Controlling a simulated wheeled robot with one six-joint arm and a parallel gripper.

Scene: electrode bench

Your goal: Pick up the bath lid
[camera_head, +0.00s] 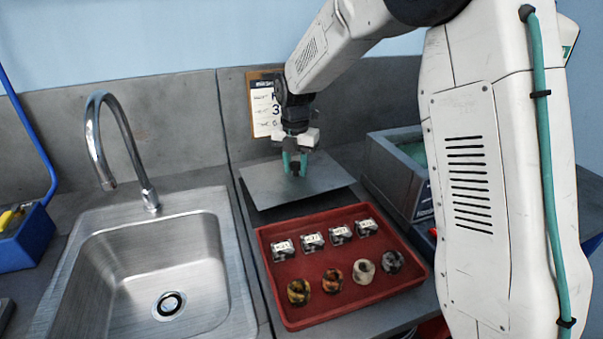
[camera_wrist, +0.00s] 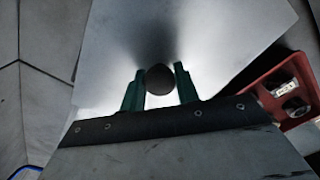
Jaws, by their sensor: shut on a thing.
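The bath lid (camera_head: 325,175) is a flat grey metal plate, in the head view behind the red tray. It also fills much of the wrist view (camera_wrist: 220,40). A dark round knob (camera_wrist: 159,79) stands on the lid. My gripper (camera_head: 295,166) is over the lid, pointing down, with green fingers. In the wrist view my gripper (camera_wrist: 159,88) has one finger on each side of the knob and is shut on it. The lid looks slightly above the bench, with a dark gap under its front edge. What lies beneath the lid is hidden.
A red tray (camera_head: 285,318) with several small blocks and round pieces stands in front of the lid. A grey box (camera_head: 393,180) is at its right. A sink (camera_head: 150,270) with a tap (camera_head: 148,195) is at the left. A clipboard (camera_head: 264,104) leans on the back wall.

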